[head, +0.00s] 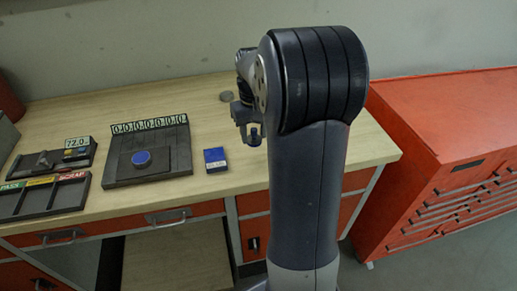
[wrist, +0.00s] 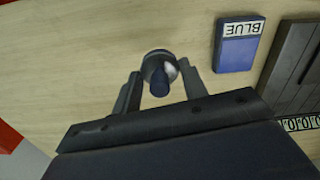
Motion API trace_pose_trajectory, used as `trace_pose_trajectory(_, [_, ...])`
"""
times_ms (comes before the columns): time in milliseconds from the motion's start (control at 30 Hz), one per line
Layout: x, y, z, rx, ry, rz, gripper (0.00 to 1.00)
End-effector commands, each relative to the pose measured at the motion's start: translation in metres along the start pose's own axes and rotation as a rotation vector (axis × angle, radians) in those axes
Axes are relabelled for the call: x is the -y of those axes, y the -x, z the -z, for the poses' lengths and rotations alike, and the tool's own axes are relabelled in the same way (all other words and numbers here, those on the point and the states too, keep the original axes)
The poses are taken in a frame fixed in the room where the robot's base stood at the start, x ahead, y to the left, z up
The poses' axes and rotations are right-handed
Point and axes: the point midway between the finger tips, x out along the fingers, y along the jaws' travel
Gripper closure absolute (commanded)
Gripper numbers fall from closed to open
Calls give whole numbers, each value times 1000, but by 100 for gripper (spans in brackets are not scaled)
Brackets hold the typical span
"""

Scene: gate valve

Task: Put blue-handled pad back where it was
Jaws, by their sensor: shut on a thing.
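The blue-handled pad (wrist: 160,76) is between the fingertips of my gripper (wrist: 160,78) in the wrist view. It has a dark blue knob and a round grey part. In the head view my gripper (head: 246,122) is over the right part of the wooden bench, and the pad (head: 255,137) shows dark and small beneath it. My gripper is shut on the pad. I cannot tell whether the pad touches the bench. A blue block marked BLUE (head: 215,160) lies on the bench to the left; it also shows in the wrist view (wrist: 238,45).
Labelled trays (head: 40,200) are at far left. A red cabinet (head: 440,140) stands right.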

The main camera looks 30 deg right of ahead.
Motion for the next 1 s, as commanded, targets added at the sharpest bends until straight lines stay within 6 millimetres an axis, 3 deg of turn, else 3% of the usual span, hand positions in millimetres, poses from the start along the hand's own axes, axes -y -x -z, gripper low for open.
trace_pose_trajectory(433, [0, -54, 0, 2, 0, 0, 77])
trace_pose_trajectory(867, [0, -62, 0, -1, 0, 0, 77])
trace_pose_trajectory(900, [0, -61, 0, -1, 0, 0, 56])
trace_pose_trajectory(1000, [0, -61, 0, -1, 0, 0, 48])
